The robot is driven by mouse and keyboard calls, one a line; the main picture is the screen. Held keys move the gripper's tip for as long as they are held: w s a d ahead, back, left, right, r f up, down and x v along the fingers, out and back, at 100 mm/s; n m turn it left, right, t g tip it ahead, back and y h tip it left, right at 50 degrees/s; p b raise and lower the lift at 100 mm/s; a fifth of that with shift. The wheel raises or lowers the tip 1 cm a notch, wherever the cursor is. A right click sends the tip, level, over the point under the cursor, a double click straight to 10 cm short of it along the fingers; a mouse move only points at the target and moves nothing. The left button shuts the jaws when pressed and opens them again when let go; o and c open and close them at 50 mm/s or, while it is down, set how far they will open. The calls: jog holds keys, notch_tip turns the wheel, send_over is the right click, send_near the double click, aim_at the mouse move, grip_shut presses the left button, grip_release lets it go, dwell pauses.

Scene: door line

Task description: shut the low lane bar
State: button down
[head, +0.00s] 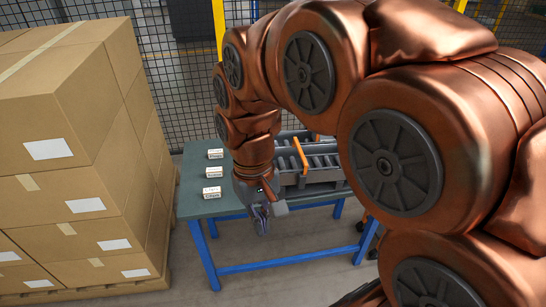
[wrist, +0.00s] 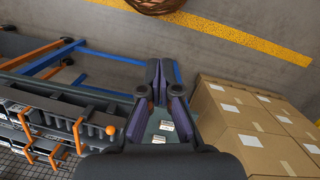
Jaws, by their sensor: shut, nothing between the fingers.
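An orange bar (head: 300,155) stands up at a tilt on the grey slotted lane unit (head: 320,178) on the table; I cannot tell whether it is the low lane bar. The wrist view shows several orange bars on the lane unit, one upright bar (wrist: 79,136) near the gripper and an orange ball knob (wrist: 110,130) beside it. My gripper (head: 262,222) is shut and empty, pointing down near the table's front edge, left of the lane unit. In the wrist view its fingers (wrist: 158,68) meet at the tips. My arm hides the lane unit's right part.
Small pale boxes (head: 212,192) lie on the green table top (head: 192,203), which has blue legs (head: 202,255). A tall stack of cartons (head: 75,150) stands close on the left. A wire mesh fence (head: 180,75) runs behind. Floor in front of the table is clear.

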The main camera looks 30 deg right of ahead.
jog(key=w+d+r+m+p, duration=0.1)
jog(key=w+d+r+m, duration=0.2)
jog(key=w, duration=0.9)
jog(key=w+d+f+m+y+p, duration=0.1)
jog(key=w+d+f, duration=0.1)
jog(key=w+d, duration=0.6)
jog(key=w+d+f+m+p, duration=0.1)
jog(key=w+d+f, duration=0.1)
jog(key=w+d, duration=0.65)
jog(key=w+d+f+m+p, duration=0.2)
jog(key=w+d+f, duration=0.3)
jog(key=d, duration=0.2)
jog(key=shift+b+x, duration=0.85)
jog(key=shift+x, duration=4.4)
jog(key=shift+s+a+r+p, duration=0.15)
jog(key=shift+s+a+p, duration=0.5)
jog(key=shift+s+a, duration=0.7)
jog(key=shift+s, duration=0.2)
jog(key=shift+a+f+n, duration=0.15)
jog(key=shift+f+n, duration=0.1)
jog(key=shift+n, duration=0.05)
